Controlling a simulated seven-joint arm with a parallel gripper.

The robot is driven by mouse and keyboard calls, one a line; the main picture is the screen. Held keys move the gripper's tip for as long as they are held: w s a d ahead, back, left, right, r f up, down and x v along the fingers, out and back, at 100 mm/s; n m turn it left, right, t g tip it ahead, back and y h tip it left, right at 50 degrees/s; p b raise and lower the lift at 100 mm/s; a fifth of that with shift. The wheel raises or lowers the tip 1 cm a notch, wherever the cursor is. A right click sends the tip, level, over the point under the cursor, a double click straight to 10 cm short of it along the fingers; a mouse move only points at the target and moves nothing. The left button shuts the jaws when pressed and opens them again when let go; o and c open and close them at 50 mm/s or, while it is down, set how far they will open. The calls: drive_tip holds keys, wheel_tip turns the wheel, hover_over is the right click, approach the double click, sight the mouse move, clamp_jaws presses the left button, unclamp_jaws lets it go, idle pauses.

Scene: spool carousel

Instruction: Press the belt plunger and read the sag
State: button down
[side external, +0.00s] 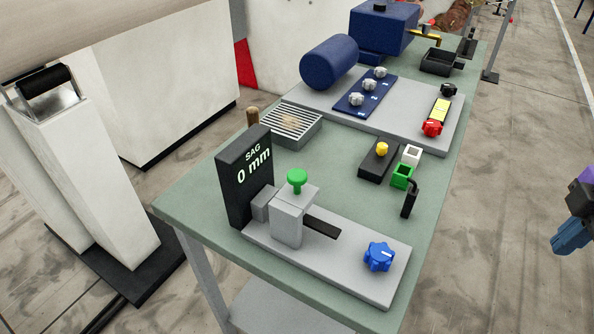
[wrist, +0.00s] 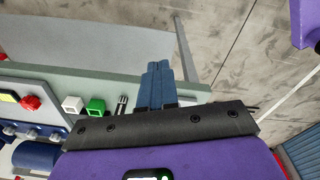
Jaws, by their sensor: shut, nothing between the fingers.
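The belt plunger (side external: 297,178) is a green knob on top of a grey block at the near end of the table. The black sag display (side external: 245,172) stands beside it and reads "SAG 0 mm". A dark belt strip (side external: 322,228) runs out from the block along the grey base plate (side external: 330,262). My gripper (side external: 566,238) is at the right edge of the side view, off the table and well away from the plunger. In the wrist view its blue fingers (wrist: 157,82) are together with nothing between them. The plunger does not show in the wrist view.
A blue star knob (side external: 379,256) sits on the base plate's right end. A black box with a yellow button (side external: 382,149), white block (side external: 411,154), green block (side external: 402,176) and black handle (side external: 409,200) stand mid-table. Red knob (side external: 432,128) and blue motor (side external: 330,62) lie farther back.

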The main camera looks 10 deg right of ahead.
drive_tip(key=w+a+r+t+y, duration=0.1)
drive_tip(key=w+a+r+t, duration=0.15)
drive_tip(key=w+a, duration=0.5)
drive_tip(key=w+a+r+t, duration=0.1)
drive_tip(key=w+a+r, duration=0.2)
drive_tip(key=w+a, duration=0.5)
wheel_tip(320, 180, up, 6)
drive_tip(key=n+t+y, duration=0.2)
drive_tip(key=t+y, duration=0.1)
drive_tip(key=t, duration=0.1)
hover_over(300, 177)
drive_tip(key=shift+r, duration=0.2)
drive_tip(key=shift+f, duration=4.45)
drive_tip(key=shift+f, duration=0.4)
